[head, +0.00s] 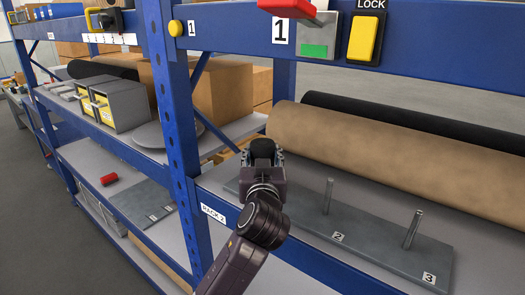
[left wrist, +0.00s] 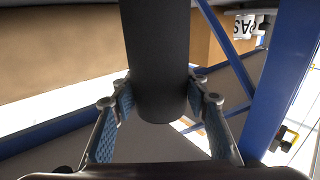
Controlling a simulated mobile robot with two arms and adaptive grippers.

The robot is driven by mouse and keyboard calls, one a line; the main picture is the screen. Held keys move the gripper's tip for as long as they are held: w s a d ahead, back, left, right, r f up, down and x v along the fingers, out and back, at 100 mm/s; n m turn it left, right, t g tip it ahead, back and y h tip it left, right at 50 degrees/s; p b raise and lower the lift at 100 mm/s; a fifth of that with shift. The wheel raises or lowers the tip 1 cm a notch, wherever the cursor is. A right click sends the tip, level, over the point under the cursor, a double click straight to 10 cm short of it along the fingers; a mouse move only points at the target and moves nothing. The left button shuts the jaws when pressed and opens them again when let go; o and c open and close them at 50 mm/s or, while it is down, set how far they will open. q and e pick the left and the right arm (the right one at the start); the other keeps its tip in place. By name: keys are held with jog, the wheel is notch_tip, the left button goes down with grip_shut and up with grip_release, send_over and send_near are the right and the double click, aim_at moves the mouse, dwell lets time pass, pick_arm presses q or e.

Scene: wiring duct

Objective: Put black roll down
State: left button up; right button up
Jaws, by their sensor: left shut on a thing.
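My left gripper (head: 263,160) is shut on a black roll (left wrist: 155,60), whose dark end (head: 263,145) shows between the fingers in the head view. In the left wrist view the blue-padded fingers (left wrist: 160,100) stand on either side of the roll, which points away from the camera. The gripper is over the left end of a grey plate (head: 375,243) on the rack shelf. The plate has upright metal pegs by labels 2 (head: 328,196) and 3 (head: 412,229); its left end is partly hidden by my arm. My right gripper is not in view.
A long brown roll (head: 390,150) and a long black roll (head: 420,122) lie behind the plate. A blue post (head: 178,130) stands left of my gripper. A blue beam (head: 420,50) with a yellow LOCK switch (head: 364,38) runs above. A red object (head: 109,180) lies on the left shelf.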

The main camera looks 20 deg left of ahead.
pick_arm(q)
jog(key=shift+d, duration=0.1)
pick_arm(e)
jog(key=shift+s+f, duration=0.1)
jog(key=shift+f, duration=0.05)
pick_arm(q)
jog(key=o, duration=0.8)
jog(key=shift+f, duration=0.15)
jog(key=o, duration=0.4)
jog(key=shift+o, duration=0.2)
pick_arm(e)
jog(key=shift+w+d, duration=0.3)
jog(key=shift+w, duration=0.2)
pick_arm(q)
jog(key=shift+r, duration=0.3)
jog(key=b+v, duration=0.3)
jog(key=v, duration=0.9)
jog(key=shift+b, duration=0.4)
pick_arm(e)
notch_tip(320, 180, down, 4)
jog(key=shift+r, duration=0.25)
pick_arm(q)
jog(key=shift+f, duration=0.1)
